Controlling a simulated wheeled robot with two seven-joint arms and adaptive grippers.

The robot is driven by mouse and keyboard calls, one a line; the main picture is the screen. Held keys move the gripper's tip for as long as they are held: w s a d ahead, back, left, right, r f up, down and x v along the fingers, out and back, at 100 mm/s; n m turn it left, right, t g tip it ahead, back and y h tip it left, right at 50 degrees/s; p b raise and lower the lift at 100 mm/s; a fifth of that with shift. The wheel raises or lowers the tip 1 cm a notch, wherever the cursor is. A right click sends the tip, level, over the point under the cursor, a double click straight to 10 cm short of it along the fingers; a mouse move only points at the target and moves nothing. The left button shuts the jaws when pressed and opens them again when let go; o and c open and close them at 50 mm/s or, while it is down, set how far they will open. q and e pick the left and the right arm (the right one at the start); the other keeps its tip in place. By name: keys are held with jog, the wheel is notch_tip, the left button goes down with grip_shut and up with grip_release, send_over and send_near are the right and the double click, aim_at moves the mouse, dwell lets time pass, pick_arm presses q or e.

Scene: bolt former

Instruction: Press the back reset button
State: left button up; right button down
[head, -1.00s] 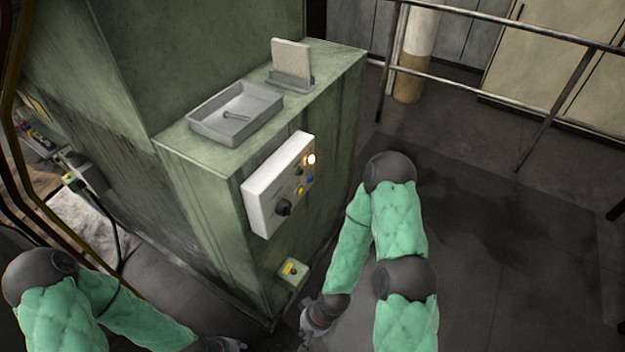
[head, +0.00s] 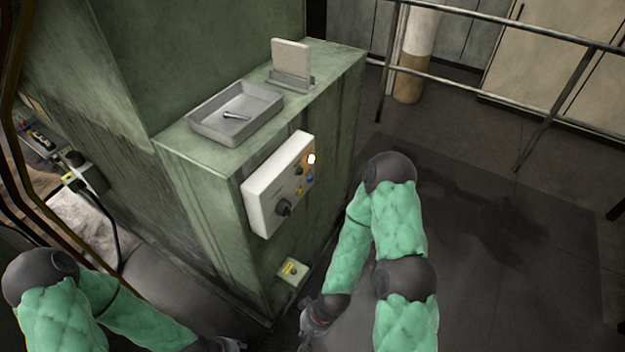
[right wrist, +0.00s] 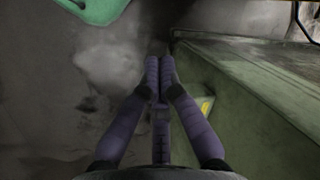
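A small pale box with a yellow label and a dark button (head: 292,270) is low on the green machine's front face in the head view. Part of it, with its yellow label (right wrist: 207,105), shows behind my fingers in the right wrist view. Another yellow-marked box (head: 72,180) sits at the far left side. I cannot tell which is the back one. My right gripper (head: 307,338) is low, just right of and below the front box, apart from it. Its fingers (right wrist: 158,64) are together and empty. My left gripper (head: 232,345) is at the bottom edge, partly cut off.
A white control panel (head: 262,205) with a lit lamp and a black knob juts from the green machine (head: 225,220). A grey tray (head: 208,130) with a bolt lies on top. A railing (head: 480,35) stands behind. The floor (head: 500,280) at right is clear.

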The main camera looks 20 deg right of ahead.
aim_at(311, 178)
dwell(0.3)
jog(key=w+d+r+n+t+h+b, duration=0.1)
jog(key=w+d+r+n+t+b, duration=0.3)
jog(key=w, duration=0.5)
jog(key=w+d+r+n+t+h+b, duration=0.1)
jog(key=w+d+r+n+t+b, duration=0.15)
jog(key=w+d+r, duration=0.4)
jog(key=w+d+r+n+t+h+b, duration=0.1)
jog(key=w+d+r+n+t+b, duration=0.2)
jog(key=d+r, duration=0.3)
jog(key=w+d+r+n+t+h+b, duration=0.2)
jog(key=w+d+r+n+t+b, duration=0.1)
jog(key=r, duration=0.6)
jog(key=w+d+n+t, duration=0.1)
jog(key=w+d+n, duration=0.1)
jog(key=d+n, duration=0.1)
jog(key=shift+w+r, duration=0.15)
jog(key=shift+r, duration=0.2)
jog(key=w+a+p, duration=0.3)
jog(key=w+a, duration=0.2)
jog(key=w, duration=0.2)
jog(key=shift+a, duration=0.15)
